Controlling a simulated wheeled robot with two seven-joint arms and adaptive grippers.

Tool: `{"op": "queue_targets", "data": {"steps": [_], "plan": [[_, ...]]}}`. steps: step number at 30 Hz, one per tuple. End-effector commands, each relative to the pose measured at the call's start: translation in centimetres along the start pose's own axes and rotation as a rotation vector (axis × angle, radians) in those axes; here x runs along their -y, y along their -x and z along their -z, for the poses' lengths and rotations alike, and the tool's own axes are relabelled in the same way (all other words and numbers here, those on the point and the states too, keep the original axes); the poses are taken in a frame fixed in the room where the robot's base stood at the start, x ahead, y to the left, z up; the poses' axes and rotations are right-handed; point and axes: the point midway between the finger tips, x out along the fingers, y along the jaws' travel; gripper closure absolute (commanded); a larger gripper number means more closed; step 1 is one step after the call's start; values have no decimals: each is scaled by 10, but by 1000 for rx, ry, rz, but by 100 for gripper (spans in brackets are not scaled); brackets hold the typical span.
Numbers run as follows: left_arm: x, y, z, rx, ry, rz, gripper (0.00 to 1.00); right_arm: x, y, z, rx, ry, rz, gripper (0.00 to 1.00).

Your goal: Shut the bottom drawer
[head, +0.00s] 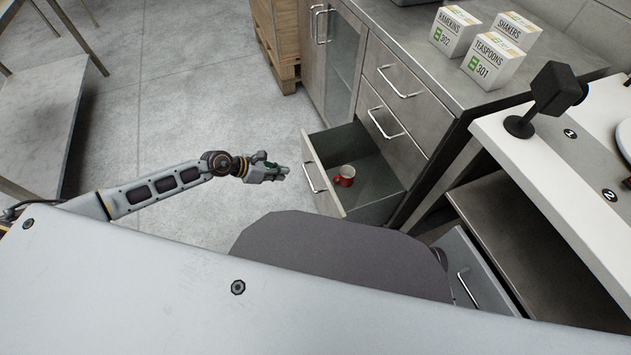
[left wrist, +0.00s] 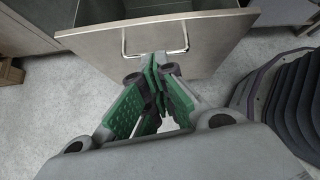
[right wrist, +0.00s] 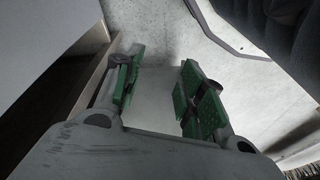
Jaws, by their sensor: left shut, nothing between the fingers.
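The bottom drawer (head: 323,178) of the grey cabinet stands pulled out, with a bar handle on its front. A red mug (head: 344,175) is inside it. My left gripper (head: 286,171) is just left of the drawer front, pointing at it. In the left wrist view its fingers (left wrist: 157,75) are shut and empty, close in front of the drawer front (left wrist: 100,48), just below the handle (left wrist: 155,40). Whether they touch it I cannot tell. My right gripper (right wrist: 160,75) shows only in its wrist view, with its fingers apart and nothing between them.
Closed drawers (head: 397,77) sit above the open one. Boxes (head: 493,60) stand on the counter. A white table (head: 555,165) is at right, with another handled drawer front (head: 468,285) below it. A wooden crate (head: 279,38) is at the back. The floor (head: 215,90) left of the drawer is clear.

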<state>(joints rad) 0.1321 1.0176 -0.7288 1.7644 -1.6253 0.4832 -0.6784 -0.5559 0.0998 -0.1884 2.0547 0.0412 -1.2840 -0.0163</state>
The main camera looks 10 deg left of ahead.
Motion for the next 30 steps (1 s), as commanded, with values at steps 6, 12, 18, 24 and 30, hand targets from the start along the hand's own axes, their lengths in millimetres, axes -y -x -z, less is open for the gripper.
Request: {"op": "queue_targets", "data": {"steps": [6,12,18,24,30], "plan": [[7,2,10,-56,-160,10,100,2,12,3,-7,2,4,60],[8,4,10,-65,-186,11,100,2,16,3,-6,3,5,60],[8,4,10,-64,-183,11,100,2,16,3,-6,3,5,60],[9,1,10,-63,-182,12,100,2,16,4,-8,3,5,60],[9,-10,11,-62,-181,12,100,3,18,5,-14,3,7,60]]}}
